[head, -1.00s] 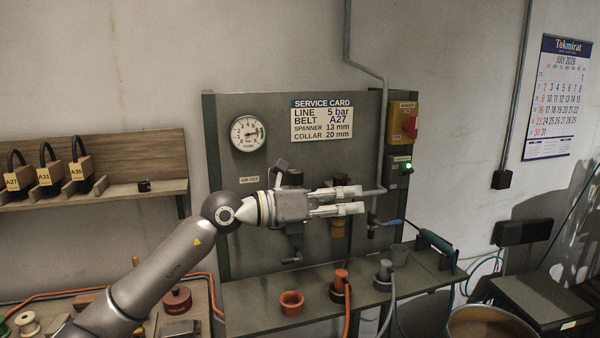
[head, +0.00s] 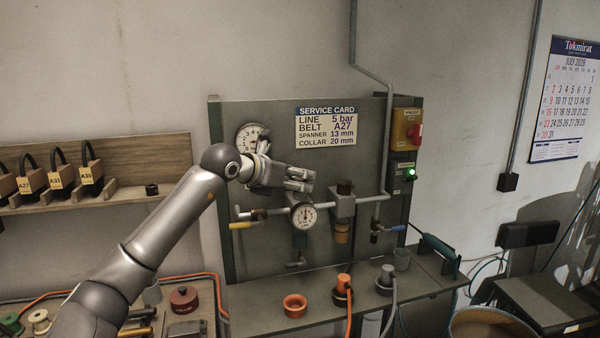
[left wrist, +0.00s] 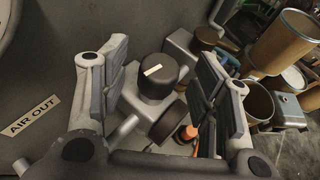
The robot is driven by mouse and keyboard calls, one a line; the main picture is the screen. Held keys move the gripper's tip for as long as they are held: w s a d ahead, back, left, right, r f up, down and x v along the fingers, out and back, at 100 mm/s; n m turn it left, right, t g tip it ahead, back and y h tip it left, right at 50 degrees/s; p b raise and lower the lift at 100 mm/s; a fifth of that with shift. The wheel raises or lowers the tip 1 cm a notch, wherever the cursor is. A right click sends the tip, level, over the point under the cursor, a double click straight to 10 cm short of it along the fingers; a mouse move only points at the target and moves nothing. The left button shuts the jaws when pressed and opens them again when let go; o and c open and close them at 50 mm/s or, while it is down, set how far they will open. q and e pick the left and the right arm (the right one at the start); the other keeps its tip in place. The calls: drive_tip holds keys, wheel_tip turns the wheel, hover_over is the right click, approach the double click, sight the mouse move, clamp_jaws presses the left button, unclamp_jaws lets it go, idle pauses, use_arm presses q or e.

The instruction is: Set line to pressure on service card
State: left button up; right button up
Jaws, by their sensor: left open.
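The service card (head: 326,126) on the grey panel reads LINE 5 bar, BELT A27, SPANNER 13 mm, COLLAR 20 mm. A round gauge (head: 247,134) at the panel's upper left is partly covered by my left arm. A smaller gauge (head: 303,216) sits on the pipe below my left gripper; its fine reading is too small to tell. My left gripper (head: 306,181) is open and empty in front of the panel, above that gauge. In the left wrist view a black knob (left wrist: 157,76) shows between the open fingers, not gripped. My right gripper is not in view.
A yellow lever (head: 241,226) is at the pipe's left and a blue lever (head: 397,228) at its right. A yellow box with a red switch (head: 415,132) hangs at the panel's right. An orange cup (head: 294,305) and hose fittings stand on the shelf (head: 262,325).

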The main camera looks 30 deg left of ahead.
use_arm(q)
drive_tip(key=shift+x, duration=1.15)
drive_tip(key=c, duration=1)
drive_tip(key=shift+m+g+h+p, duration=0.5)
drive_tip(key=shift+m+h+p, duration=0.75)
drive_tip(key=shift+m+h, duration=0.6)
drive_tip(key=shift+c, duration=0.2)
drive_tip(key=shift+m+g+h, duration=0.3)
drive_tip(key=shift+m+h, duration=0.15)
drive_tip(key=shift+h, duration=0.1)
